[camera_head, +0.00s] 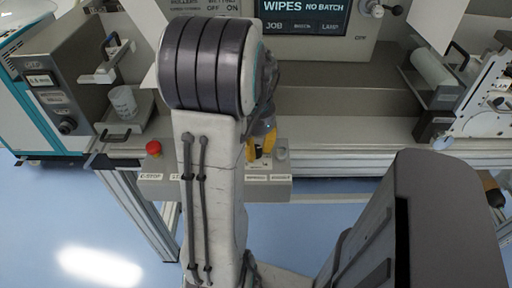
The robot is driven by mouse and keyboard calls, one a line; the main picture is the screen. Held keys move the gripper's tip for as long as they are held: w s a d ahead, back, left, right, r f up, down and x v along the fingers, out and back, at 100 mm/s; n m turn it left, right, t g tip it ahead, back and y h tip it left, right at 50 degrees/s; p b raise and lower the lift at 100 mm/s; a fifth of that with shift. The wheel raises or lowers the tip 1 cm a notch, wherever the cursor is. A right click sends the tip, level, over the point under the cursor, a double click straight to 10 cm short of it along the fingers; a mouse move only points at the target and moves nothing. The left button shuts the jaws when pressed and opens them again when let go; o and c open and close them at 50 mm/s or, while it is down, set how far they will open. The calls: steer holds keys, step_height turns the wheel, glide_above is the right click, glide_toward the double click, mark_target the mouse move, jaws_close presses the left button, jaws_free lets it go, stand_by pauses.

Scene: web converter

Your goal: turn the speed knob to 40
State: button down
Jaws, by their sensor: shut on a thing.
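My gripper (260,148), with yellow fingers, points down at the grey control box (225,188) on the front of the machine. It is shut on what appears to be the speed knob, which the fingers hide. A pale plate (259,163) shows just below the fingertips. The knob's pointer and scale cannot be read from here. My arm covers the middle of the box and part of its row of labels.
A red emergency-stop button (153,148) sits at the box's left end. A small grey control (281,153) stands close right of my gripper. A screen (305,14) reads "WIPES NO BATCH". A white cup (123,102) stands on a tray at left.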

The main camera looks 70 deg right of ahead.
mark_target(256, 148)
steer(key=n, duration=0.5)
steer(key=shift+f+n, duration=0.1)
steer(key=shift+n, duration=0.6)
steer(key=c, duration=0.9)
jaws_free()
step_height(256, 148, up, 12)
steer(key=shift+r, duration=0.1)
stand_by(0.7)
